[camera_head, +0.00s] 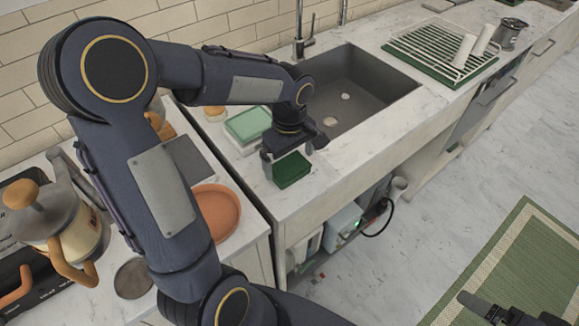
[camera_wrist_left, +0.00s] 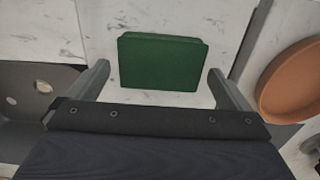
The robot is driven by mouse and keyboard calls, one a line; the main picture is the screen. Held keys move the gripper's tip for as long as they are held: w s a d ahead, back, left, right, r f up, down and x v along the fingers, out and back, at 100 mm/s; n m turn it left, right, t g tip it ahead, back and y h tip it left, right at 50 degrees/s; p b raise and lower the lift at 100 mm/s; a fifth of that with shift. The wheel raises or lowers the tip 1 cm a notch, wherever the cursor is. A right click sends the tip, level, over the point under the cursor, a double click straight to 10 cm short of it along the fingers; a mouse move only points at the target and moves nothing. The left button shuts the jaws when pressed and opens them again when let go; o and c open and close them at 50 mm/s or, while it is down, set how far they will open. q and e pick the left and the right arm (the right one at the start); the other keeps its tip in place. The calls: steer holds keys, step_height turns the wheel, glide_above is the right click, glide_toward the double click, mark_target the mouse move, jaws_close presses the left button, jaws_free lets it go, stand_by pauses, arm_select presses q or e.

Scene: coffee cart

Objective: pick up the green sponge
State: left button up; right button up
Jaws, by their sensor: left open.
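The green sponge (camera_head: 291,170) is a dark green block lying on the pale marble counter, left of the sink's front corner. In the left wrist view the sponge (camera_wrist_left: 162,62) lies flat, just beyond and between the two fingers. My left gripper (camera_head: 290,155) is open above the sponge, with its fingers pointing down. In the left wrist view the open jaws (camera_wrist_left: 160,85) hold nothing, and the sponge is clear of both fingers. My right gripper (camera_head: 500,312) shows only in part at the bottom right, over the floor.
A pale green container (camera_head: 248,124) stands behind my left gripper. The grey sink (camera_head: 365,85) is to the right, with a drying rack (camera_head: 440,50) beyond it. A terracotta dish (camera_head: 215,212) and an orange-handled pot (camera_head: 60,225) stand at the left. Counter in front of the sink is bare.

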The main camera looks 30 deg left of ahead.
arm_select(q)
steer(key=shift+f, duration=1.45)
steer(key=c, duration=0.8)
steer(key=shift+r, duration=0.1)
steer(key=shift+r, duration=0.5)
step_height(320, 180, up, 2)
steer(key=shift+w+d+r, duration=0.1)
steer(key=shift+d+r, duration=0.05)
steer(key=shift+r, duration=0.1)
steer(key=w+d+r, duration=0.2)
steer(key=r, duration=0.1)
steer(key=w+d+r, duration=0.1)
steer(key=d+r, duration=0.1)
steer(key=shift+r, duration=0.25)
steer(key=w+d+r, duration=0.4)
steer(key=w+d, duration=0.1)
steer(key=d, duration=0.2)
steer(key=shift+w+b, duration=0.15)
steer(key=shift+b, duration=0.2)
steer(key=shift+a, duration=0.1)
